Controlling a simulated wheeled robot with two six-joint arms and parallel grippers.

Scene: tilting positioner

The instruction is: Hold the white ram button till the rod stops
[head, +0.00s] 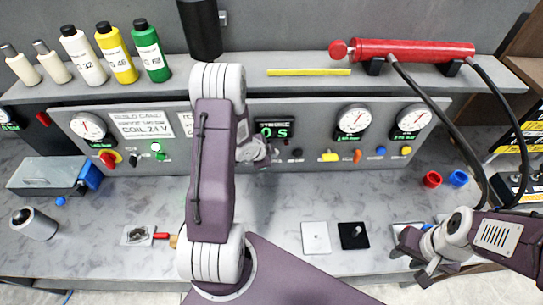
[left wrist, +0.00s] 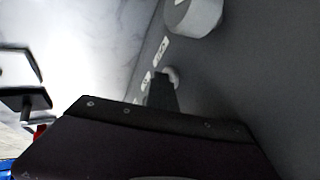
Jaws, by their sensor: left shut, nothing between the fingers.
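The red ram (head: 415,50) lies on the shelf, with its red rod end (head: 340,49) at the left. My left gripper (head: 262,160) is at the front panel below the timer display (head: 274,130), mostly hidden by its own arm. In the left wrist view, its shut dark fingers (left wrist: 161,95) reach a pale round button (left wrist: 173,76) on the panel and look to be touching it; pressing depth cannot be told. In the head view this button is hidden behind the arm. My right gripper (head: 415,262) is open and empty over the bench's front right.
Gauges (head: 354,120) and coloured knobs line the panel (head: 320,170). Bottles (head: 117,52) stand on the shelf at left. A white plate (head: 316,237) and a black plate (head: 353,235) lie on the bench. Black hoses (head: 440,110) hang at right.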

